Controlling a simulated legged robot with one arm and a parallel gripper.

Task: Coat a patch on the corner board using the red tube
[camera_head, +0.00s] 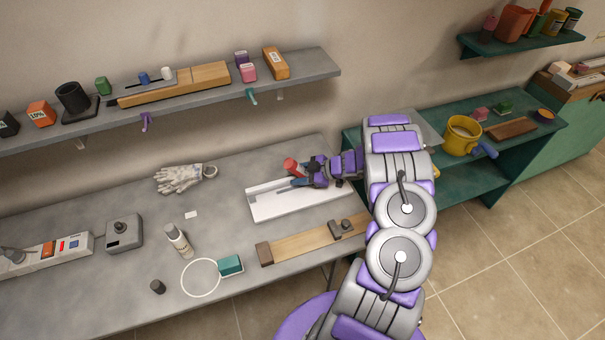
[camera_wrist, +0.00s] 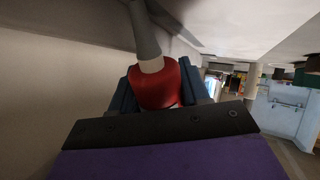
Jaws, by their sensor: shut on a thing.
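My gripper (camera_head: 303,174) is over the far middle part of the grey table and shut on the red tube (camera_head: 291,166). In the wrist view the red tube (camera_wrist: 157,86) sits between the dark fingers, with a pale neck and a grey tapered nozzle (camera_wrist: 145,32) pointing away from my gripper. The white corner board (camera_head: 265,205) lies on the table under and beside my gripper, with a raised strip along its length. My gripper and arm hide part of its right side. I cannot tell whether the nozzle touches the board or whether any coating is on it.
A wooden board with clamps (camera_head: 305,240) lies in front of the corner board. A loaded grey shelf (camera_head: 200,95) runs above the table's back.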

